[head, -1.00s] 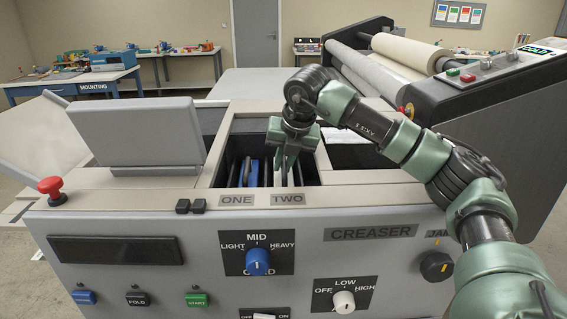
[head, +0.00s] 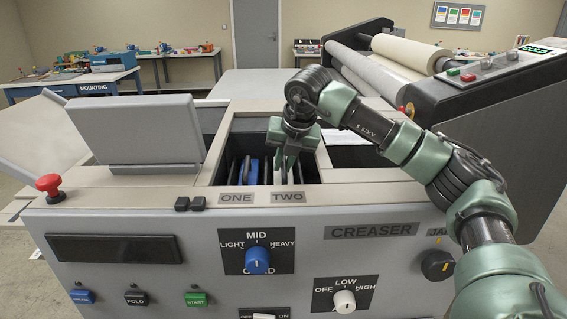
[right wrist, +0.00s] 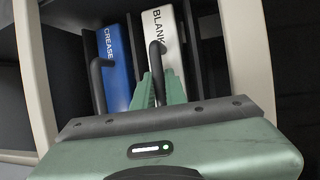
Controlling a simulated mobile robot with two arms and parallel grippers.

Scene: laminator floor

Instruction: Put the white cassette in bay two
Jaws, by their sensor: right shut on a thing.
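The white cassette (right wrist: 163,45), marked BLANK, stands upright in the open well of the creaser, in the slot behind the TWO label (head: 288,198). My right gripper (right wrist: 157,88) is shut on the black handle at the cassette's top. In the head view my right gripper (head: 287,160) reaches down into the well and covers much of the white cassette (head: 296,174). The blue cassette (head: 252,172), marked CREASE, stands beside it on the left, behind the ONE label (head: 236,198). It also shows in the right wrist view (right wrist: 116,65). My left gripper is out of view.
Black dividers (right wrist: 193,45) stand between the slots. The well's pale rim (right wrist: 248,50) is close on the right. A raised lid (head: 150,130) and a red stop button (head: 50,186) are to the left. The roller machine (head: 480,85) stands behind my right arm.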

